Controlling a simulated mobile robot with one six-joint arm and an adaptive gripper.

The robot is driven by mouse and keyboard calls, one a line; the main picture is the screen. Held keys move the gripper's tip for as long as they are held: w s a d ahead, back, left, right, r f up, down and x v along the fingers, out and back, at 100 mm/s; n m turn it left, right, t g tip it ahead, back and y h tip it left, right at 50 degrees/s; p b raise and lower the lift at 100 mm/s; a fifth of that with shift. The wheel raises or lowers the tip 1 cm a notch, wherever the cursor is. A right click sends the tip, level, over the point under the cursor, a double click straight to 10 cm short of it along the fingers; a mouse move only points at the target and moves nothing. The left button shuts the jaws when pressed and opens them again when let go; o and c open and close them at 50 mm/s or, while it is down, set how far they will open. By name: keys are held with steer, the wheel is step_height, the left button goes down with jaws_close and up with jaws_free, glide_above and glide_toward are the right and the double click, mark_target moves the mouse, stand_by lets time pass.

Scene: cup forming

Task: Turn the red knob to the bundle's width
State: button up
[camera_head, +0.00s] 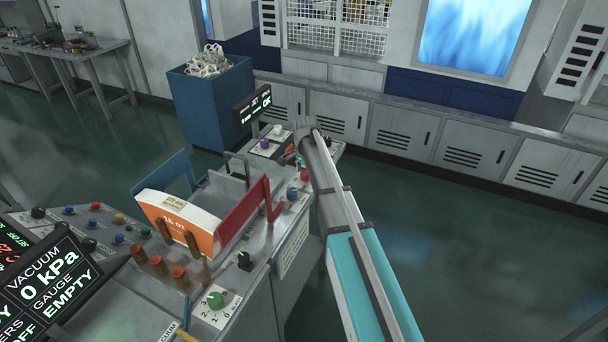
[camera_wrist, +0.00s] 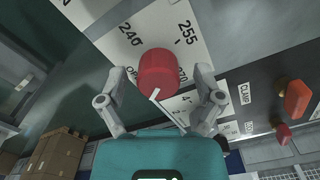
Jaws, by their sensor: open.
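In the wrist view, the red knob (camera_wrist: 158,72) sits on a white dial plate (camera_wrist: 205,20) marked 240, 255 and 270. A thin white pointer shows at its lower edge. My gripper (camera_wrist: 161,84) is open, with one finger on each side of the knob; I cannot tell whether either finger touches it. My arm reaches over the machine's right side, and my gripper is mostly hidden there.
An orange knob (camera_wrist: 298,98) and a smaller red one (camera_wrist: 283,133) are at the right of the wrist view. A green dial knob (camera_head: 215,299) and a blue knob (camera_head: 292,193) are on the machine. A display (camera_head: 253,106) reads OK. Open floor lies to the right.

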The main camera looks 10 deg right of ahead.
steer(key=c, duration=1)
steer(key=shift+a, duration=0.25)
steer(key=shift+c, duration=0.8)
steer(key=shift+d, duration=0.2)
steer(key=shift+n, duration=0.4)
steer(key=n, duration=1.2)
steer(key=shift+d+n, duration=0.1)
steer(key=shift+n, duration=0.2)
